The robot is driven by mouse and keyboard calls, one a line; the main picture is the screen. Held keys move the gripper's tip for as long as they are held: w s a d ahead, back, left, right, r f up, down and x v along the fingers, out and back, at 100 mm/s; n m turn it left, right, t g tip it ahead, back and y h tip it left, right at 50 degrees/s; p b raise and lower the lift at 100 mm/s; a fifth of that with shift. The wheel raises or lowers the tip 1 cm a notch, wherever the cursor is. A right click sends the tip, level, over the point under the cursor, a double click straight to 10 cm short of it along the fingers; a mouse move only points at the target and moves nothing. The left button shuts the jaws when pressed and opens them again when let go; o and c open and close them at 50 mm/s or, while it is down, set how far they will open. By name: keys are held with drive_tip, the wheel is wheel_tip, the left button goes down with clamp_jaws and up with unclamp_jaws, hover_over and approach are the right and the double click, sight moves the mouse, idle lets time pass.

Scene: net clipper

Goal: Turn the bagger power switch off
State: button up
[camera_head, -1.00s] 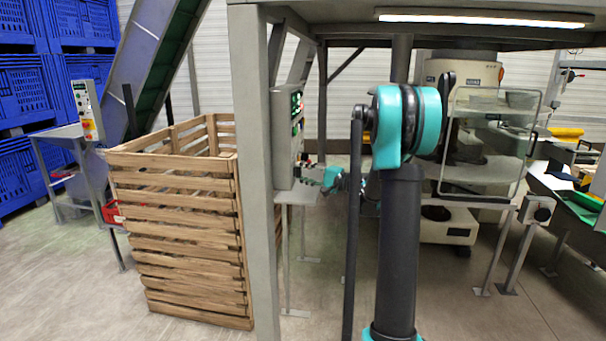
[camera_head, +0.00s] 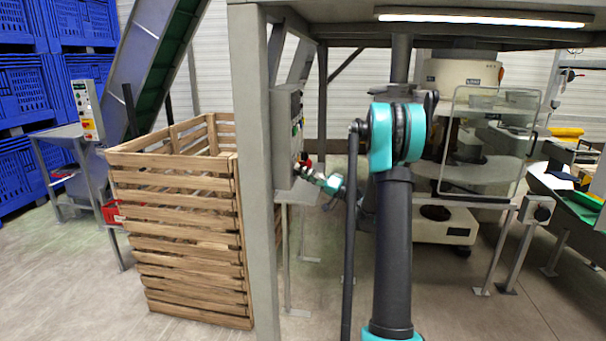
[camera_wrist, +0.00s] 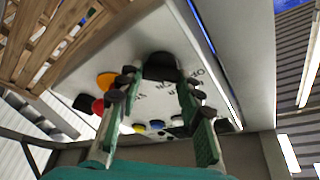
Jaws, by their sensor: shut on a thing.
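The bagger control box (camera_head: 285,130) is a grey cabinet beside a steel post in the head view. Its pale panel (camera_wrist: 135,40) shows in the wrist view with dark lettering near a black rotary knob (camera_wrist: 161,66), apparently the power switch. My gripper (camera_wrist: 155,88) has its two green fingers on either side of this knob, closed on it. Their dark tips hide part of its sides. The lettering is too small and turned to read the knob's setting. In the head view my gripper (camera_head: 304,168) is at the box's lower front, with the knob hidden.
Orange (camera_wrist: 106,81), red (camera_wrist: 97,106) and several smaller coloured buttons sit on the panel near my fingers. A wooden crate (camera_head: 190,240) stands left of the steel post (camera_head: 258,170). A machine with a clear guard (camera_head: 490,145) stands at the right.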

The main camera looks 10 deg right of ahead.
drive_tip(key=shift+f+n, duration=0.1)
drive_tip(key=shift+n, duration=0.3)
drive_tip(key=o, duration=1.2)
drive_tip(key=shift+c, duration=0.2)
drive_tip(key=shift+s+d, duration=0.1)
drive_tip(key=v, duration=1.1)
drive_tip(key=shift+d+f, duration=0.2)
drive_tip(key=shift+d, duration=0.15)
drive_tip(key=shift+s, duration=0.1)
